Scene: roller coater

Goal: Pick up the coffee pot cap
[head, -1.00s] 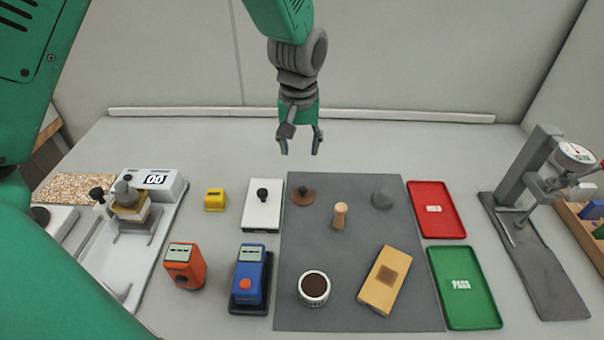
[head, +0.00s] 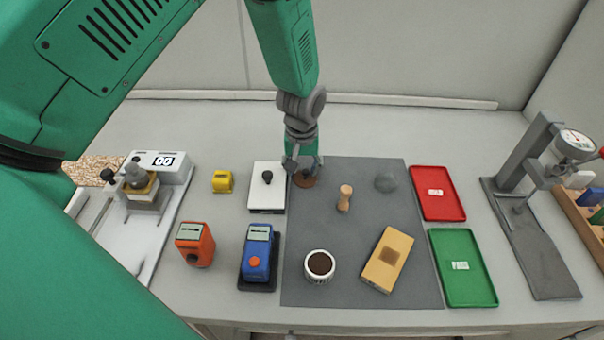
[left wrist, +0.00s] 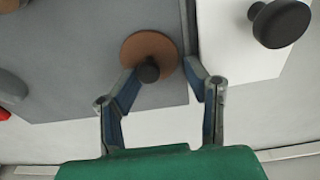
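The coffee pot cap appears to be the brown disc with a dark knob (head: 306,181) at the upper left of the grey mat (head: 330,235). In the left wrist view, the cap (left wrist: 138,46) lies flat, with its knob towards the gap between the fingers. My left gripper (head: 303,169) is just above the cap in the head view and partly covers it. Its fingers (left wrist: 160,75) are spread apart with nothing held. I cannot tell the exact height of the fingertips over the cap. My right gripper is not in view.
A white block with a black knob (head: 267,198) stands close left of the cap. A wooden tamper-like piece (head: 344,198) and a grey rounded thing (head: 386,182) are to the right. A coffee-filled cup (head: 319,266) and tan box (head: 388,260) are nearer.

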